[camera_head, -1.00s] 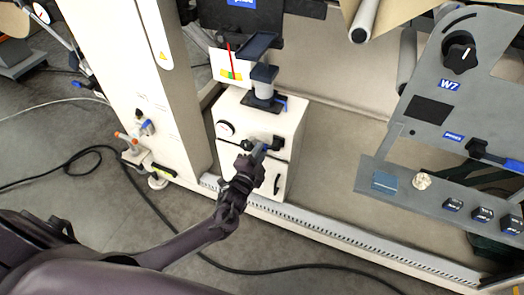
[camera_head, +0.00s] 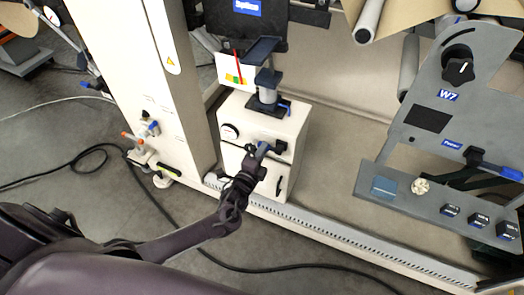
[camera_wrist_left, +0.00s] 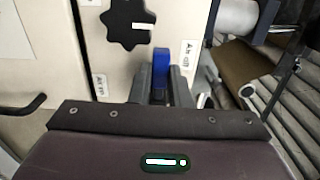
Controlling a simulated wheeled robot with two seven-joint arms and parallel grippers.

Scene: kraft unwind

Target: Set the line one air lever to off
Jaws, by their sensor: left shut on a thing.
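The air lever, with a blue handle (camera_wrist_left: 160,72), sits between the two fingers of my left gripper (camera_wrist_left: 160,85) in the left wrist view. The gripper is shut on it. In the head view, my left gripper (camera_head: 259,158) is at the front of a cream cabinet (camera_head: 238,171), and a bit of the blue lever (camera_head: 263,147) shows at its tip. White labels stand either side of the lever: the right one (camera_wrist_left: 188,52) starts with "Air", and the lower left one (camera_wrist_left: 100,85) is too small to read. My right gripper is not in view.
A black star knob (camera_wrist_left: 130,22) is just left of the lever. The W7 panel (camera_head: 435,85) stands at right. A black cable (camera_head: 150,200) lies on the floor.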

